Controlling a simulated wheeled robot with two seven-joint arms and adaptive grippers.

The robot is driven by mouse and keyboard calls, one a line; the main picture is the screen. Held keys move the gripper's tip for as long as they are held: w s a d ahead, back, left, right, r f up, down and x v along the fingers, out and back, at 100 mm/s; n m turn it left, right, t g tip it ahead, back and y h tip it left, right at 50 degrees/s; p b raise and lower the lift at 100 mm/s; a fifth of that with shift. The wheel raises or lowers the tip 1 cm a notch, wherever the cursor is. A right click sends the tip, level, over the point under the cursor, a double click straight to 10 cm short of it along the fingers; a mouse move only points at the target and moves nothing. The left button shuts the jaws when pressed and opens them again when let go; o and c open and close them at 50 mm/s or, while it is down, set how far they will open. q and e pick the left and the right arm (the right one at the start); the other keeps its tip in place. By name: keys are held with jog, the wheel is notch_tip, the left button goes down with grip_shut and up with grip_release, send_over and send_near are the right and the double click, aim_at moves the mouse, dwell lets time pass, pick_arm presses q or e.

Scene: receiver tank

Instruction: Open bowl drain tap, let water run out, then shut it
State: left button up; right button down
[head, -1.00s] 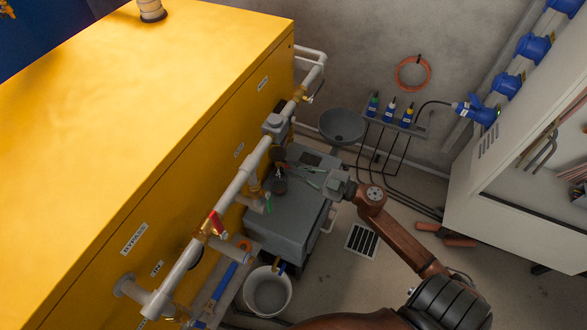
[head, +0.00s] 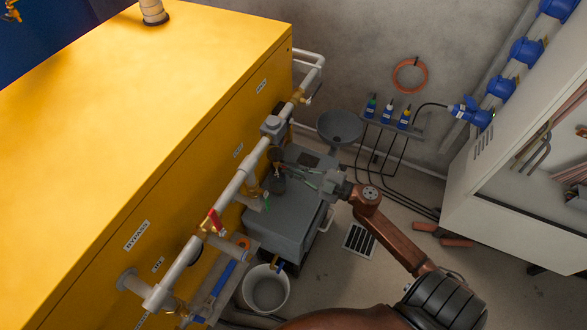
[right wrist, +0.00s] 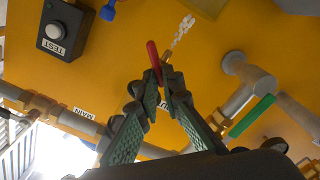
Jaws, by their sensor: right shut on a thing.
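My right gripper (head: 290,172) reaches in from the right to the pipework on the side of the yellow cabinet (head: 215,130). In the right wrist view its green fingers (right wrist: 167,82) are closed together around the lower part of a red tap lever (right wrist: 152,54). The brass spout (right wrist: 170,49) of this drain tap shows just beyond the fingertips. A trail of white drops (right wrist: 184,28) leads away from the spout, like running water. The lever and spout are hard to make out in the head view, and the label behind them is partly covered. My left gripper is out of view.
A grey box-shaped tank (head: 285,225) stands below the pipes, with a white bucket (head: 266,291) beside it. A TEST button box (right wrist: 66,28) is close by. A grey basin (head: 340,127) stands behind.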

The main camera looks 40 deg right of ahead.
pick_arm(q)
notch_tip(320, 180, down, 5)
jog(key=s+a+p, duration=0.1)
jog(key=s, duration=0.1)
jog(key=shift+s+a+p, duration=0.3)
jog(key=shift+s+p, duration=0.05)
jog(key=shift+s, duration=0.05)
pick_arm(e)
jog(key=shift+f+n, duration=0.15)
jog(key=shift+n, duration=4.25)
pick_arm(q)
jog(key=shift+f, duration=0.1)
pick_arm(e)
jog(key=c, duration=2.1)
grip_release()
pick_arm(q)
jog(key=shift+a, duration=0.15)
pick_arm(e)
jog(key=v, duration=1.2)
